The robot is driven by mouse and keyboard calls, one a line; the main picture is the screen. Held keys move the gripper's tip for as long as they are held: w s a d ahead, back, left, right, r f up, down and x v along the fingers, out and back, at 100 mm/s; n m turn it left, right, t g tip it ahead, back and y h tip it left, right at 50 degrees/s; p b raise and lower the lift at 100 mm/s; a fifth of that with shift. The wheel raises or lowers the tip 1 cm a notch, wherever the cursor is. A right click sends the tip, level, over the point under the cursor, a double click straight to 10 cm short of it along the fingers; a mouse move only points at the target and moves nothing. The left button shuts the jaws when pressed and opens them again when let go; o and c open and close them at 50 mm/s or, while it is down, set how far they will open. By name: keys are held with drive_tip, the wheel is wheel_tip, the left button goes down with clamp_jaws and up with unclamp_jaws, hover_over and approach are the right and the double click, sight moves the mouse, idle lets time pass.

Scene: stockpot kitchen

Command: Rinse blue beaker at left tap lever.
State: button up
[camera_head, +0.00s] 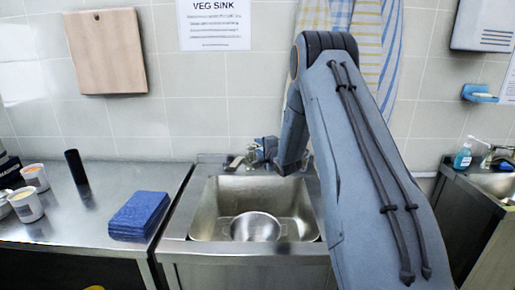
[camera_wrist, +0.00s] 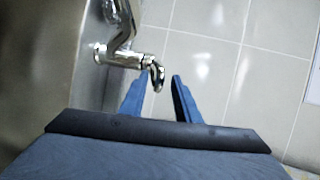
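My gripper (camera_head: 268,148) is at the tap behind the sink, partly hidden by my arm in the head view. In the wrist view my gripper (camera_wrist: 158,92) has its two blue fingers apart, with nothing held between them. A chrome tap (camera_wrist: 121,50) stands just beyond the fingers, and its curved lever end (camera_wrist: 158,76) shows in front of the gap. I cannot tell whether a finger touches it. I see no blue beaker in either view.
A round metal pot (camera_head: 255,227) sits in the sink basin (camera_head: 208,215). Folded blue cloths (camera_head: 139,214), a black cylinder (camera_head: 76,167) and several cups (camera_head: 28,206) stand on the left counter (camera_head: 100,183). A soap bottle (camera_head: 463,157) is by the right sink. Tiled wall lies close behind the tap.

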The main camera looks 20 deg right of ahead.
drive_tip(key=s+r+b, duration=0.1)
drive_tip(key=s, duration=0.5)
drive_tip(key=shift+s+r, duration=0.1)
idle(0.3)
